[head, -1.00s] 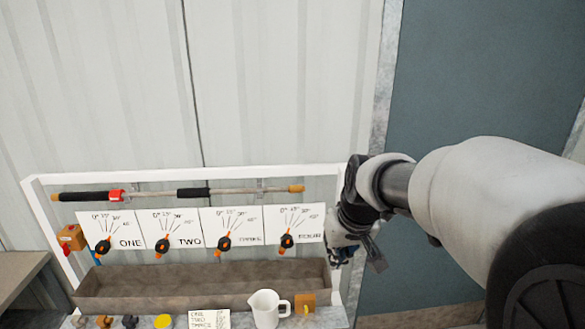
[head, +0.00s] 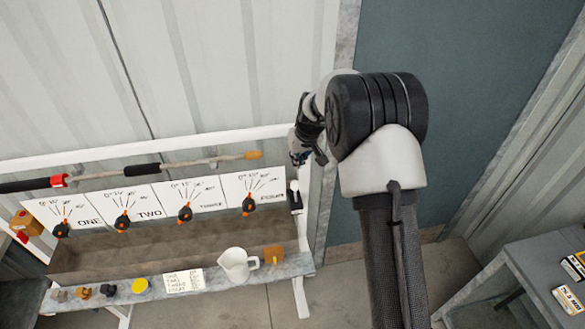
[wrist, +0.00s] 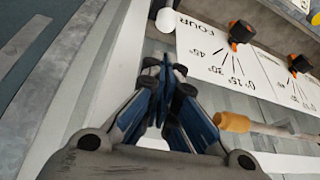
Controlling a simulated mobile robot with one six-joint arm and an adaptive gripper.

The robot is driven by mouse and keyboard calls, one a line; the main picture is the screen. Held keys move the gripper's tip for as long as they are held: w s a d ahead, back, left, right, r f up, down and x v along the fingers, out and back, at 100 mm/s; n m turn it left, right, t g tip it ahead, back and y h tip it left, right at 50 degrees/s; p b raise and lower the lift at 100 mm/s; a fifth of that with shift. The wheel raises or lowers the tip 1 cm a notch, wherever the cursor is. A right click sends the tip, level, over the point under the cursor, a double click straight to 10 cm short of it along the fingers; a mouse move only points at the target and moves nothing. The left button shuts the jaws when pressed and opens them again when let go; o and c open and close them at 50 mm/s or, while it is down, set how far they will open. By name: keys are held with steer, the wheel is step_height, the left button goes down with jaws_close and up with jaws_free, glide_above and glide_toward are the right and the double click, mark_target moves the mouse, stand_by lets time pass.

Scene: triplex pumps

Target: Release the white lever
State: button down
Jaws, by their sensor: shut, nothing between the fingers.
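The white lever, a small pale knob on a black mount (head: 295,188), stands at the right end of the panel, right of dial FOUR. In the wrist view a white rounded knob (wrist: 165,20), which looks like the lever's end, shows just beyond my fingertips. My gripper (head: 299,158) is above the lever in the head view. In the wrist view its blue and black fingers (wrist: 164,82) are closed together with nothing held. A small gap seems to lie between fingertips and knob. The lever's lower part is unclear.
Dials with orange and black knobs (head: 248,205) line the panel. A wooden-tipped rod (head: 208,162) runs above them and lies right of my fingers in the wrist view (wrist: 234,122). A white pitcher (head: 236,264) stands on the front shelf. The white frame (head: 328,184) is close by.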

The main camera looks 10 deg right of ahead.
mark_target(295, 191)
steer(key=shift+f, duration=0.1)
steer(key=x, duration=0.9)
steer(key=shift+w+f+p, duration=0.25)
steer(key=shift+f+p, duration=0.05)
steer(key=shift+f, duration=0.05)
steer(key=shift+s+b, duration=0.1)
steer(key=shift+b, duration=0.75)
